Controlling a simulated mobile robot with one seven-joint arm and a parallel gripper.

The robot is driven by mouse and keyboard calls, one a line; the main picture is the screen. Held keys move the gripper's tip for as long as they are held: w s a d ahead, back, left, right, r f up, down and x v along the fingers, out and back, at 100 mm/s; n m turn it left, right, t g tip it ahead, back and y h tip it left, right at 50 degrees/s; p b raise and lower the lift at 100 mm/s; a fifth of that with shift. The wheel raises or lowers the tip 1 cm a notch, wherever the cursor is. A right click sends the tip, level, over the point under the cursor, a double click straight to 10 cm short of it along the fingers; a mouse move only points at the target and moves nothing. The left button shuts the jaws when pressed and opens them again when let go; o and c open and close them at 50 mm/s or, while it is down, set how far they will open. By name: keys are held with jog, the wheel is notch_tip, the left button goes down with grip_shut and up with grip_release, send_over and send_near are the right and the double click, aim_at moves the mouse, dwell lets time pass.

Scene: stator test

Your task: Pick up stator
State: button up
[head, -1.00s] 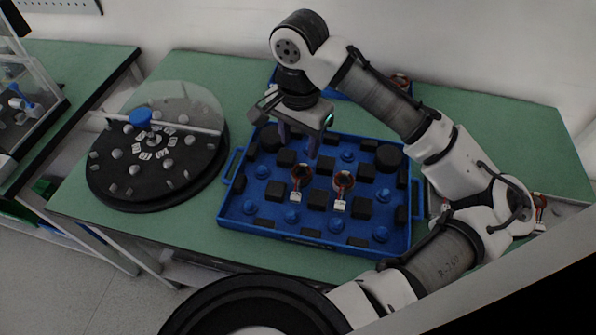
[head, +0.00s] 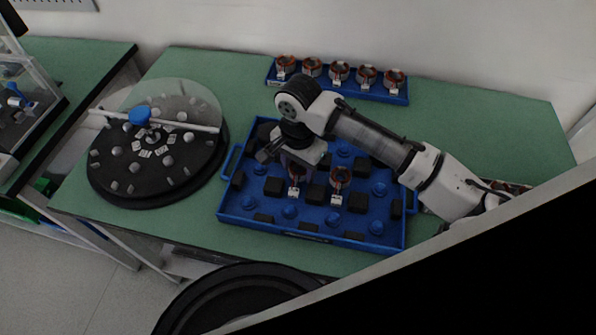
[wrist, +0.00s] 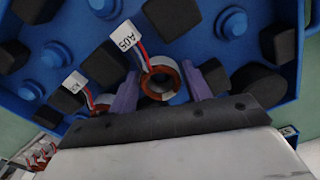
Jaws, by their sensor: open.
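Two copper-wound stators with white tags sit in the blue tray (head: 232,207) in the head view, a left one (head: 294,179) and a right one (head: 340,177). My gripper (head: 296,166) is low over the left stator and partly covers it. In the wrist view my gripper (wrist: 160,72) is open, with one purple finger on each side of the ring of the stator tagged A05 (wrist: 160,80). I cannot tell whether the fingers touch it. The other stator shows at the left by its tag (wrist: 75,82) and wires; its ring is mostly hidden by my gripper.
Black foam blocks (head: 357,202) and blue pegs (head: 333,219) surround the stators in the tray. A blue rack (head: 400,97) with several stators (head: 339,72) stands at the back. A round black turntable (head: 110,188) with a clear disc is at the left. The green table is clear at the back right.

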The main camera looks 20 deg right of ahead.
jog(key=c, duration=0.7)
jog(key=shift+r, duration=0.2)
